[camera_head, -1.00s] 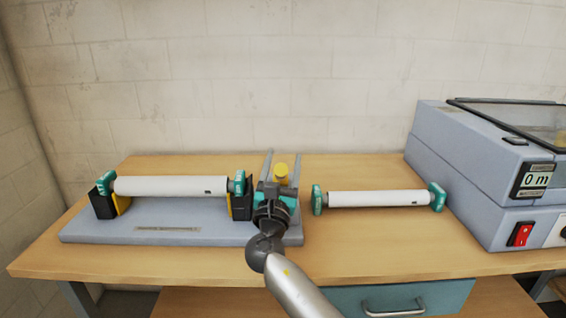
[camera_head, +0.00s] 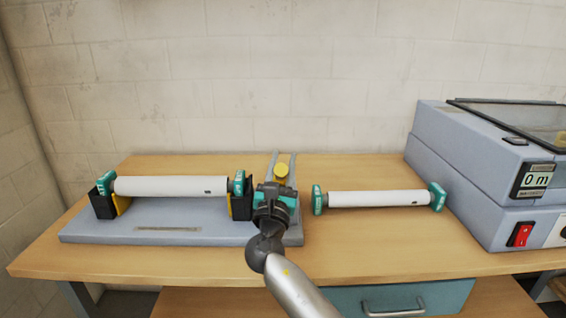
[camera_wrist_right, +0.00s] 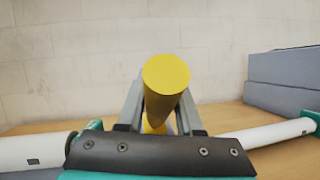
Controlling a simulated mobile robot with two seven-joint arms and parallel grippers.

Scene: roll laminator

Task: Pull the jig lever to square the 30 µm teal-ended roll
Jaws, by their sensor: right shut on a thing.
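The jig (camera_head: 200,232) is a grey base with black-and-yellow end cradles at the left of the bench. A white roll with teal ends (camera_head: 170,186) lies across its cradles. The markings on the teal ends are too small to read surely. The jig lever's yellow knob (camera_head: 281,172) stands at the jig's right end, and it also shows in the right wrist view (camera_wrist_right: 166,74). My right gripper (camera_head: 281,160) is shut on the knob, one grey finger on each side. The lever's lower part is mostly hidden by the gripper. My left gripper is not in view.
A second teal-ended white roll (camera_head: 376,198) lies on the bench (camera_head: 350,240) right of my right arm. The grey laminator (camera_head: 465,165) with a "0 m" display (camera_head: 536,180) stands at the far right. A wall is close behind the bench.

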